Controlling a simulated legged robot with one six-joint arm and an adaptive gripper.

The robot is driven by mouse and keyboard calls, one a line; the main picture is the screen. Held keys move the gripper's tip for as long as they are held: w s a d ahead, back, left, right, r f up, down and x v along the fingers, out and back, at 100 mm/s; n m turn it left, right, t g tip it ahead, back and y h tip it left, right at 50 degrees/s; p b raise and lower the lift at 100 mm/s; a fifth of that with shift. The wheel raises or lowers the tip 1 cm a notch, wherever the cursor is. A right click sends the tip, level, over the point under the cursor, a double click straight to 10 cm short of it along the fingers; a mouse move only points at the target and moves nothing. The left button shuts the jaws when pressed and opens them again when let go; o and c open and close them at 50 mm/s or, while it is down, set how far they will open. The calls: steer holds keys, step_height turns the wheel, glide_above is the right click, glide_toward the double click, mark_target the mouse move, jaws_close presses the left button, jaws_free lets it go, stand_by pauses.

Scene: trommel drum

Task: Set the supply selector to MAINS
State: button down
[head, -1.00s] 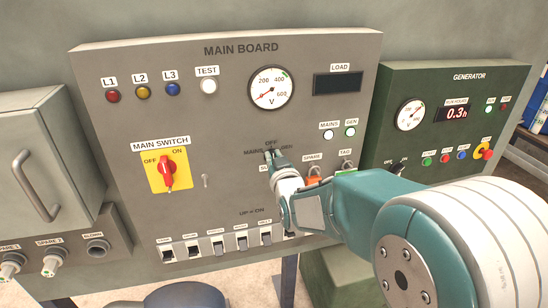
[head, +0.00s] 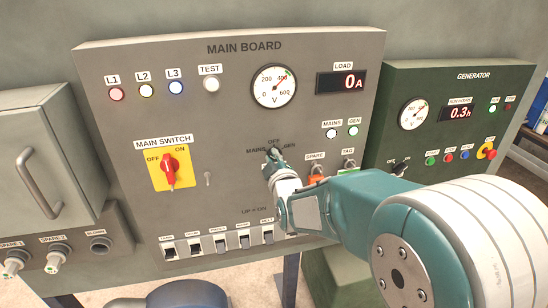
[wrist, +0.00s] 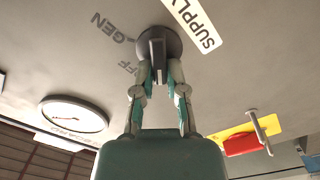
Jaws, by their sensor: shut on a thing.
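The supply selector is a dark round knob with a raised bar (wrist: 158,48), on the main board below the OFF, MAINS and GEN lettering. In the wrist view, OFF and GEN show to the left of the knob and part of the SUPPLY plate (wrist: 195,22) to its right. My gripper (wrist: 159,72) is shut on the knob's bar, with one finger on each side. In the head view my gripper (head: 274,160) covers most of the knob. I cannot tell which position the bar points to.
A padlock (head: 316,171) hangs close to the right of my gripper. The red main switch (head: 170,170) is to the left, and a row of breakers (head: 219,243) lies below. The MAINS lamp (head: 331,133) and green GEN lamp (head: 353,131) are above right.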

steer(key=shift+a+f+n, duration=0.15)
steer(key=shift+n, duration=0.75)
steer(key=c, duration=0.7)
jaws_free()
steer(key=shift+a, duration=0.15)
steer(key=v, duration=1.2)
